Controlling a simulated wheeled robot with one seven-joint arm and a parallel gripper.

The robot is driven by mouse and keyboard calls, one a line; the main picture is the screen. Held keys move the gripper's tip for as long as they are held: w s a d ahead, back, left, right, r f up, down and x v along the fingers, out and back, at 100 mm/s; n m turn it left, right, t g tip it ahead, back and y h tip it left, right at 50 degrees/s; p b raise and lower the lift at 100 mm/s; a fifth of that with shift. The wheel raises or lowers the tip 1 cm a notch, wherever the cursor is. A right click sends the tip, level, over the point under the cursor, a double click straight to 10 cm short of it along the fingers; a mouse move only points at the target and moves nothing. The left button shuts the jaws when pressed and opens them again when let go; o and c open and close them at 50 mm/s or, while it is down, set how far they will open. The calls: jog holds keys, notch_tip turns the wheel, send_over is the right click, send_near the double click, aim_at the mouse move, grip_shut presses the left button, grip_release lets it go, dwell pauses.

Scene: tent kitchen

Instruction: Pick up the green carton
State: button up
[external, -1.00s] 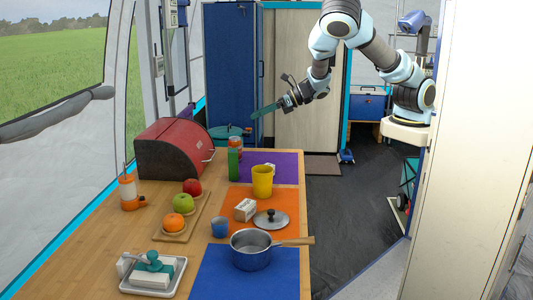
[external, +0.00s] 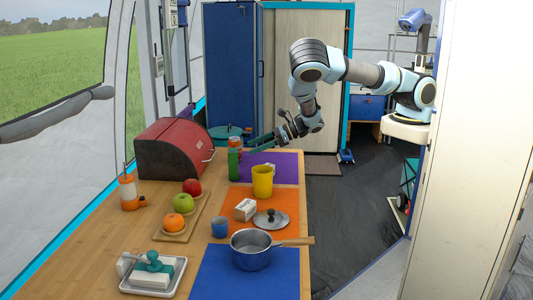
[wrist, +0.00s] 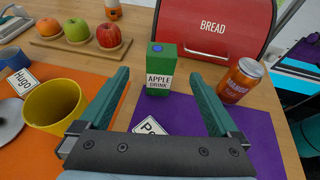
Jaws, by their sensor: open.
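The green carton (wrist: 160,70), labelled "APPLE DRINK" with a blue cap, stands upright at the edge of the purple mat (wrist: 255,125) in the wrist view. In the external view the green carton (external: 233,165) stands behind the yellow cup. My gripper (wrist: 163,90) is open and empty, its two teal fingers spread to either side of the carton's line, with the carton beyond the fingertips. In the external view my gripper (external: 258,143) is low over the far end of the table, to the right of the carton.
An orange can (wrist: 242,80) stands close right of the carton. The red bread box (wrist: 215,28) is behind it. A yellow cup (wrist: 55,108) stands left of my gripper.

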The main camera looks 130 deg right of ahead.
aim_at(235, 150)
jog(key=p+x, duration=0.1)
jog(key=x, duration=0.1)
jog(key=p+x, duration=0.1)
jog(key=x, duration=0.2)
jog(key=p+x, duration=0.1)
jog(key=x, duration=0.2)
jog(key=shift+d+r, duration=0.25)
jog(key=shift+r, duration=0.05)
jog(key=shift+w+d+f, duration=0.25)
jog(key=shift+w+f, duration=0.05)
jog(key=shift+w, duration=0.1)
grip_shut()
